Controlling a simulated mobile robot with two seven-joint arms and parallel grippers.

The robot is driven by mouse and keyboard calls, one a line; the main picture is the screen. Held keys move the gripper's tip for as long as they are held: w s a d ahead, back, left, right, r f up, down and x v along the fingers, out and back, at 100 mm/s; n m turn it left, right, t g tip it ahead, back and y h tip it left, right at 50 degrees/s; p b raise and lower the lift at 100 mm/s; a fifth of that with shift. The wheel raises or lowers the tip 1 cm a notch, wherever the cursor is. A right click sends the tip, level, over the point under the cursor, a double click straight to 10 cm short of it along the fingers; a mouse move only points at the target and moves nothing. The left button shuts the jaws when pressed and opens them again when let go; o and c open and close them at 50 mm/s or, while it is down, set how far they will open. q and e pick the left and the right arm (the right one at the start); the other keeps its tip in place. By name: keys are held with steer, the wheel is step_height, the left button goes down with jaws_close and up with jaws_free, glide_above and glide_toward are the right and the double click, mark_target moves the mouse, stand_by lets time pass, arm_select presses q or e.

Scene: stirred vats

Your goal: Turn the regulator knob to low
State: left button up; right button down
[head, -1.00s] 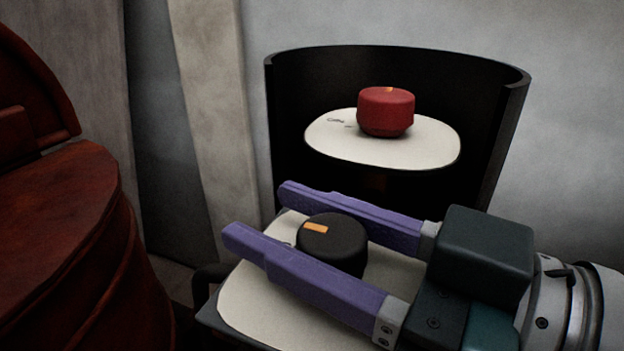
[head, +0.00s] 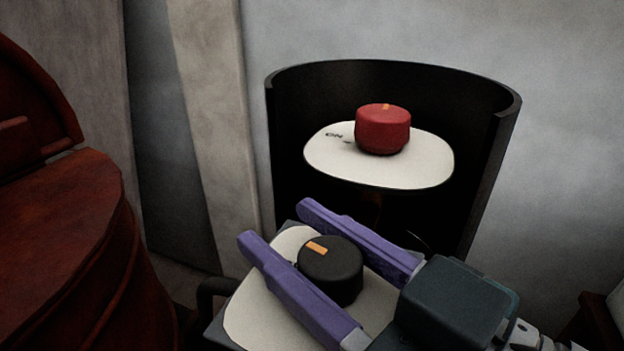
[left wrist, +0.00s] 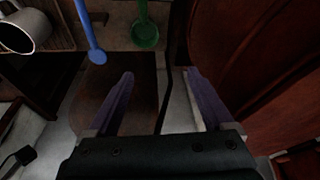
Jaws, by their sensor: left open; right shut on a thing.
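A round black knob (head: 331,275) with an orange mark on its top sits on a pale plate (head: 252,318) at the lower middle of the head view. I take it as the regulator knob. The mark lies toward the knob's upper left edge. My right gripper (head: 278,222) has its purple fingers on either side of the knob and is shut on it. The fingers hide parts of the plate and any low label. My left gripper (left wrist: 158,78) is open and empty in the left wrist view.
A red knob (head: 382,132) stands on a second pale plate (head: 335,168) marked "ON", inside a dark curved shroud (head: 290,110). A dark red vessel (head: 60,240) stands at left. The left wrist view shows a blue ladle (left wrist: 90,35), a green ladle (left wrist: 145,33) and a metal mug (left wrist: 22,30).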

steer(key=shift+w+d+f+m+t+h+b, duration=0.1)
steer(key=shift+m+t+h+b, duration=0.05)
steer(key=shift+m+t+h, duration=0.35)
steer(key=shift+d+m+t+h+b, duration=0.1)
steer(key=shift+m+t+h+b, duration=0.05)
steer(key=shift+m+t+h, duration=0.35)
steer(key=shift+w+d+f+m+t+h+b, duration=0.1)
steer(key=shift+m+t+h+b, duration=0.25)
steer(key=shift+h, duration=0.2)
steer(key=shift+w+m+t+h+b, duration=0.1)
steer(key=shift+m+t+h+b, duration=0.15)
steer(key=shift+m+h+b, duration=0.25)
steer(key=shift+d+m+t+h+b, duration=0.2)
steer(key=shift+m+t+h+b, duration=0.45)
steer(key=shift+h+b, duration=0.5)
steer(key=shift+w+d+m+h+b, duration=0.1)
steer(key=shift+d+m+h+b, duration=0.05)
steer(key=shift+m+h+b, duration=0.55)
steer(key=shift+r+h, duration=0.2)
steer(key=shift+h, duration=0.1)
steer(key=shift+c, duration=1.7)
jaws_free()
